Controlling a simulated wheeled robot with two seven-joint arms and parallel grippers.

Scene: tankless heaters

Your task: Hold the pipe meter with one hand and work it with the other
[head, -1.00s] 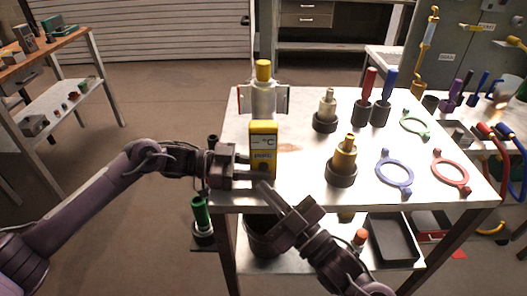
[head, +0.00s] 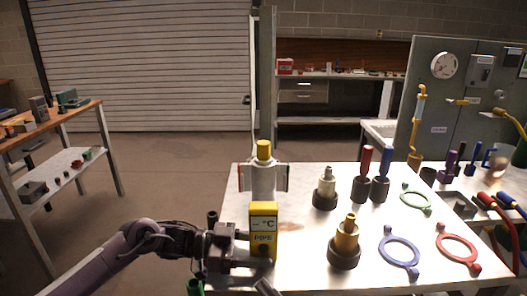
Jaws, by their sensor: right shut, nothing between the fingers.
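The yellow pipe meter (head: 262,232) is upright near the front left edge of the white table. Its pale display shows a dash and "°C", with "PIPE" on the yellow body below. My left gripper (head: 250,253) comes in from the left and is shut on the pipe meter at its left side. My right gripper (head: 265,287) is shut and empty; only its tip shows at the bottom edge, below the meter and apart from it.
A yellow-capped holder (head: 263,178) stands behind the meter. Several fittings, including a brass one (head: 346,240), and coloured ring wrenches (head: 399,250) stand or lie on the table (head: 300,232). A grey panel with a gauge (head: 443,65) stands at the back right.

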